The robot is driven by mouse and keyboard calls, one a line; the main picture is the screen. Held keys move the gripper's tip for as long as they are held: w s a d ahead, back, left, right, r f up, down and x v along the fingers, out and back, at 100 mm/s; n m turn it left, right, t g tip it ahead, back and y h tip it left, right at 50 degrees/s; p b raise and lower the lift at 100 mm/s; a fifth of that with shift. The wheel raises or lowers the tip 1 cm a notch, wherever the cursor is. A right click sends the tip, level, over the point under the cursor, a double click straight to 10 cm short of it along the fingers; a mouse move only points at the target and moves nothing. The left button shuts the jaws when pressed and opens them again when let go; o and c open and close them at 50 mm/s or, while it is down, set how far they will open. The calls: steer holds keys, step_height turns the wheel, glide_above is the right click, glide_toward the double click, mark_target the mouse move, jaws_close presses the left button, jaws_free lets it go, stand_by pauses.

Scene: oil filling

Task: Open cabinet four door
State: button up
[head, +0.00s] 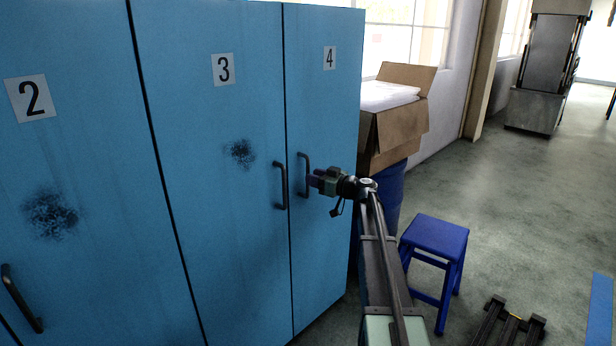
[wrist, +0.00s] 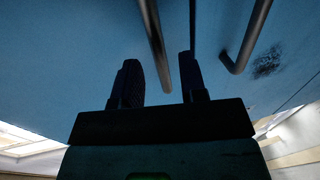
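Cabinet door four (head: 326,120) is a blue panel marked "4" and looks shut, flush beside door three. Its dark vertical bar handle (head: 304,176) is near its left edge. My gripper (head: 314,180) is at this handle from the right side in the head view. In the wrist view the two dark fingers of my gripper (wrist: 159,78) are apart. The door four handle (wrist: 154,40) runs between them, with gaps on both sides. How deep the handle sits between the fingers is hard to tell.
Door three's handle (head: 281,186) is close on the left and also shows in the wrist view (wrist: 247,42). A cardboard box (head: 400,135) on a blue barrel (head: 389,195) and a blue stool (head: 436,236) stand right of the cabinet. Open floor lies further right.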

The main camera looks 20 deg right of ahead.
mark_target(308, 194)
steer(key=shift+x, duration=1.6)
jaws_close()
steer(key=shift+s, duration=0.15)
